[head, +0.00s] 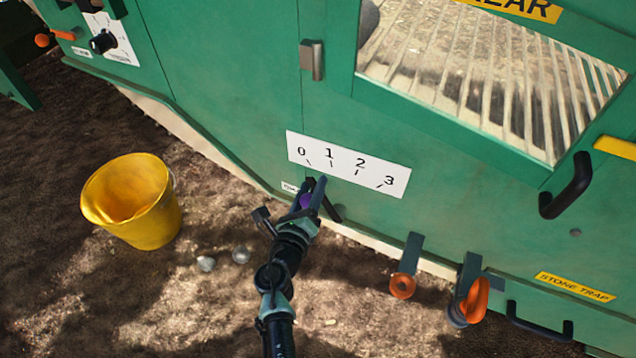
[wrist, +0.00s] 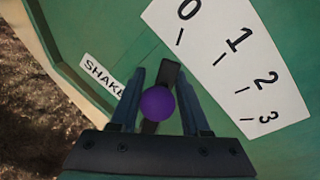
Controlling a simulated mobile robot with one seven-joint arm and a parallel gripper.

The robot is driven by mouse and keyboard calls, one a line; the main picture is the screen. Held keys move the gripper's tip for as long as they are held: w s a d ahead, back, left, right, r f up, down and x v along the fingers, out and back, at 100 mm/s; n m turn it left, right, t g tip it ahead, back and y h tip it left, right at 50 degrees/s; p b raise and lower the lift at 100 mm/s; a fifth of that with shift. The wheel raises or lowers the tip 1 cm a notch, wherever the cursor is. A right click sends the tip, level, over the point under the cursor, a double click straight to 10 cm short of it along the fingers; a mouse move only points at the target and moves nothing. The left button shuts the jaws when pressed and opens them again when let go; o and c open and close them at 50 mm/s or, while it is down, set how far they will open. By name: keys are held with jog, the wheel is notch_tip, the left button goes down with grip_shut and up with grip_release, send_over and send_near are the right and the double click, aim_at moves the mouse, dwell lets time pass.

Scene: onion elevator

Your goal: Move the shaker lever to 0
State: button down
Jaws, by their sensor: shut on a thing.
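The shaker lever has a purple ball knob (wrist: 157,104) on a black bar (wrist: 171,74). My gripper (head: 308,194) is at the green panel, below the number plate. The white plate (head: 348,164) carries the marks 0, 1, 2 and 3. In the wrist view the bar's upper end is below the plate, towards the 0 side. I cannot tell the exact setting. A partly hidden "SHAKE" label (wrist: 101,75) is left of the fingers.
A yellow bucket (head: 132,202) stands on the soil at left, with small pale round things (head: 240,254) near it. Orange-ended levers (head: 402,286) and a black handle (head: 540,322) stick out at lower right. Another black handle (head: 567,186) is by the window.

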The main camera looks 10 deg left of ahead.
jog(key=shift+a+f+n, duration=0.25)
jog(key=shift+a+n, duration=0.05)
jog(key=shift+a, duration=0.15)
jog(key=shift+c, duration=2.3)
grip_release()
jog(key=shift+d, duration=0.1)
jog(key=shift+r, duration=0.1)
jog(key=s+a+r+p, duration=0.1)
jog(key=s+p, duration=0.5)
jog(key=s, duration=0.6)
jog(key=shift+s+a+r, duration=0.3)
jog(key=shift+s+a, duration=0.05)
jog(key=shift+a, duration=0.2)
